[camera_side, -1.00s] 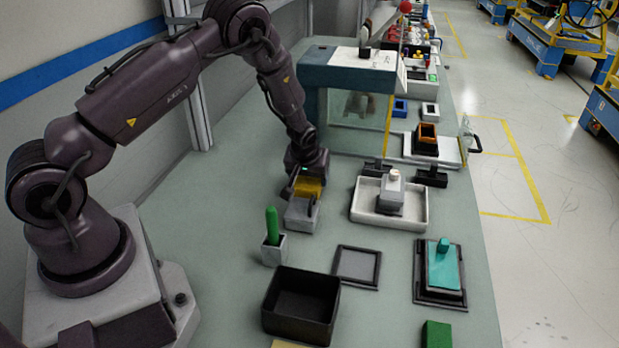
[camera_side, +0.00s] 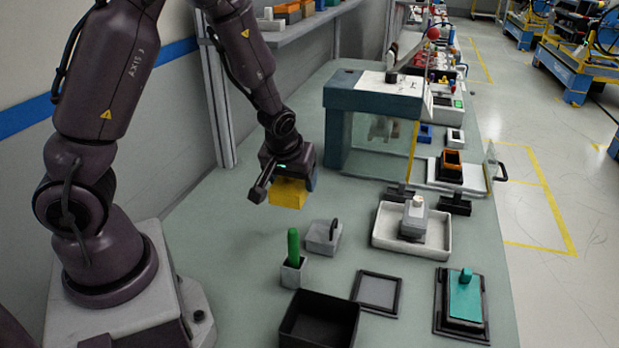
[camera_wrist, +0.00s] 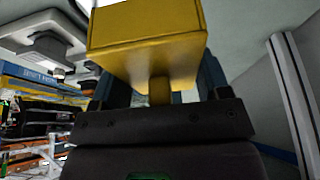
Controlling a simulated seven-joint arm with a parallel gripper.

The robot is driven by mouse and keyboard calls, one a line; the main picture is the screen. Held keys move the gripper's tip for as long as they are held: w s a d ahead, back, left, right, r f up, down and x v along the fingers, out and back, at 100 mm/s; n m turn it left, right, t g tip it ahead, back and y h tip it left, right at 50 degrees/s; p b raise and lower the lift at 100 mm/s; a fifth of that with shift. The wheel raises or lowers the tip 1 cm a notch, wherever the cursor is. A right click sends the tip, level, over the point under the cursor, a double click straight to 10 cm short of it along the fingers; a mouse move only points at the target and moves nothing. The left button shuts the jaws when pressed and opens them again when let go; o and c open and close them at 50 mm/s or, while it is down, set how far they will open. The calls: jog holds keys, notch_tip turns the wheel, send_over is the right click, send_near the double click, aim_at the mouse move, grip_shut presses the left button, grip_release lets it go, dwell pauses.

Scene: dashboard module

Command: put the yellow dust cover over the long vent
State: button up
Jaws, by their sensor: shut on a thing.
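The yellow dust cover (camera_side: 289,193) is a boxy piece held in the air above the bench, left of the glass-fronted station. In the wrist view the cover (camera_wrist: 150,40) fills the top middle, with its yellow stem between the fingers. My gripper (camera_side: 288,174) is shut on that stem; it also shows in the wrist view (camera_wrist: 160,92). A grey block (camera_side: 322,237) with a dark loop stands on the bench below and right of the cover, clear of it. I cannot tell for sure which part is the long vent.
A green piece stands in a small grey holder (camera_side: 293,272). A black open box (camera_side: 296,335), a flat dark frame (camera_side: 378,292), a teal plate (camera_side: 465,298) on a black base and a white tray (camera_side: 383,236) are nearby. The blue-topped station (camera_side: 345,95) rises behind.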

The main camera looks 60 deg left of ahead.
jog(key=shift+s+d, duration=0.2)
jog(key=shift+s, duration=0.25)
jog(key=shift+s+f, duration=0.1)
jog(key=shift+f, duration=0.2)
jog(key=w+d+f+m, duration=0.1)
jog(key=w, duration=0.6)
notch_tip(320, 180, up, 3)
send_over(417, 210)
jog(key=d, duration=0.1)
jog(key=shift+s+n, duration=0.5)
jog(key=shift+f, duration=2.95)
jog(key=shift+f, duration=1.3)
